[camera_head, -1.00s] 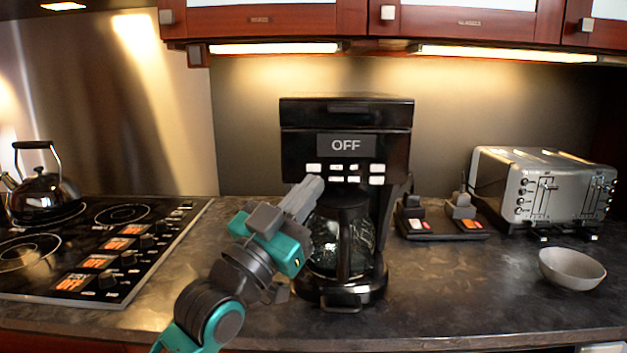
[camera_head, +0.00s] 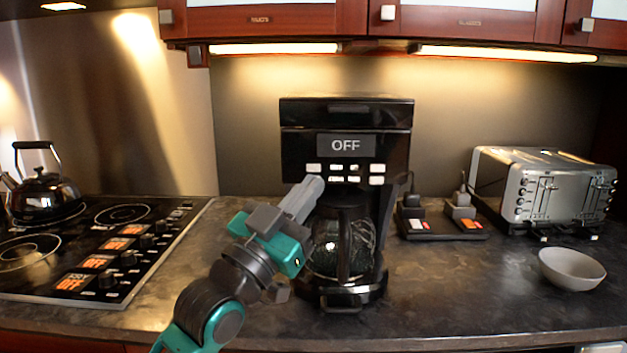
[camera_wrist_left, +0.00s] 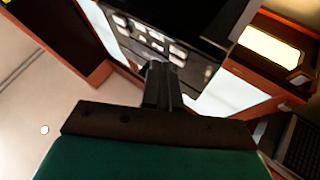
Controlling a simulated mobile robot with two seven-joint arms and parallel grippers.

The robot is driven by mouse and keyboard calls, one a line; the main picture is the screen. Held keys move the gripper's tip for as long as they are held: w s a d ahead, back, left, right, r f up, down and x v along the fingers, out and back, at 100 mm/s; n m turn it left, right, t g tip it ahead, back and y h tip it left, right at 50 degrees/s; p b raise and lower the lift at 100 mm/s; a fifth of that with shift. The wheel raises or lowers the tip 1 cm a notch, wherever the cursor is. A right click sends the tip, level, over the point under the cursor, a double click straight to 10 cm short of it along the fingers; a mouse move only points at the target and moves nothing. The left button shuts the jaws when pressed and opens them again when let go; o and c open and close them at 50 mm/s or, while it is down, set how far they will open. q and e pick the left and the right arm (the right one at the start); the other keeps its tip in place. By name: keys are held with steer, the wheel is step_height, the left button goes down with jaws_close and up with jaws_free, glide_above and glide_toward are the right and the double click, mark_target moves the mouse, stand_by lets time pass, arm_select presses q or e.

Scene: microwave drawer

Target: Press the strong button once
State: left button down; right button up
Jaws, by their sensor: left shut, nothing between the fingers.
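The black coffee maker (camera_head: 297,150) stands upright on the counter, with a display (camera_head: 346,146) reading OFF. Below the display is a panel of several white buttons (camera_head: 376,168); their labels are too small to read, so I cannot tell which is the strong one. The buttons (camera_wrist_left: 157,35) also show in the left wrist view. My left gripper (camera_head: 314,187) is shut and empty, its tip just below the left-hand buttons. In the left wrist view the shut fingers (camera_wrist_left: 159,75) point at the panel's lower edge; contact cannot be told. My right gripper is not in view.
A glass carafe (camera_head: 357,250) sits in the coffee maker, close beside my left gripper. A stove (camera_head: 40,285) and kettle (camera_head: 45,195) are on the left.

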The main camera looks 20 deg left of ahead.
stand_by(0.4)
arm_select(q)
steer(key=shift+w+a, duration=0.1)
steer(key=shift+w, duration=0.3)
steer(key=shift+w+a, duration=0.1)
steer(key=shift+w, duration=0.2)
stand_by(0.5)
steer(key=shift+s+d+p, duration=0.2)
steer(key=shift+s+p, duration=0.35)
steer(key=shift+s, duration=0.15)
steer(key=shift+s, duration=0.1)
steer(key=s, duration=0.2)
steer(key=s+d+p, duration=0.1)
steer(key=s, duration=0.1)
steer(key=shift+s+d, duration=0.2)
steer(key=shift+s, duration=0.1)
